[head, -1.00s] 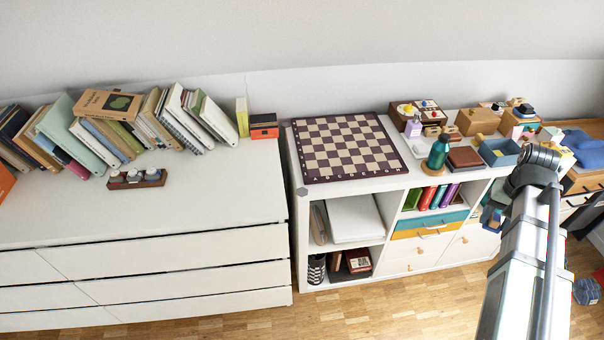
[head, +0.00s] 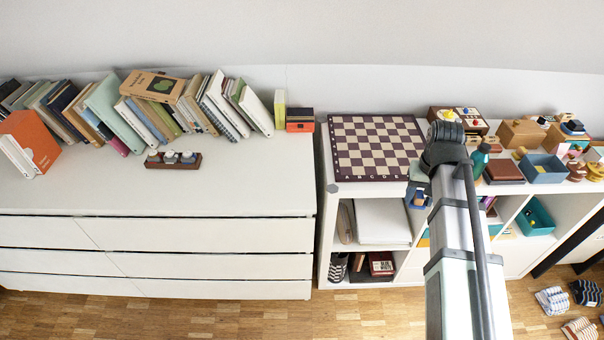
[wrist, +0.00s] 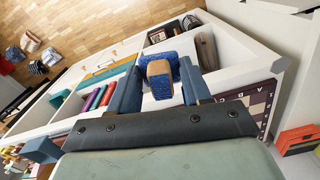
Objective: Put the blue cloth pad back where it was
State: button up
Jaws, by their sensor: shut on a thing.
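The blue cloth pad (wrist: 161,86), with a tan block-like part (wrist: 158,68) on it, sits between the two blue fingers of my gripper (wrist: 160,80) in the wrist view. The fingers are shut on it. In the head view my gripper (head: 418,197) is in front of the white cube shelf (head: 335,225), below the chessboard's right end. Only a small blue patch shows there, partly hidden by my arm, so pad and fingers are hard to tell apart. The pad is held in the air, apart from the shelf as far as I can tell.
The chessboard (head: 378,147) covers the shelf's left top. A green bottle (head: 479,160), brown box (head: 503,171) and blue-grey bin (head: 544,168) crowd its right. A white dresser (head: 250,190) with books stands left. Folded striped cloths (head: 552,300) lie on the floor at right.

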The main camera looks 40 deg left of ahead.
jog(key=s+a+n, duration=0.2)
jog(key=s+a, duration=0.5)
jog(key=a, duration=0.4)
jog(key=s+a+n, duration=0.3)
jog(key=s+a, duration=0.4)
jog(key=a, duration=0.5)
notch_tip(320, 180, up, 3)
jog(key=m, duration=0.3)
send_over(193, 193)
jog(key=shift+f, duration=4.95)
jog(key=shift+f, duration=0.1)
jog(key=o, duration=1)
jog(key=shift+a, duration=0.1)
jog(key=r, duration=1.2)
jog(key=shift+w+r, duration=0.15)
jog(key=shift+w, duration=0.05)
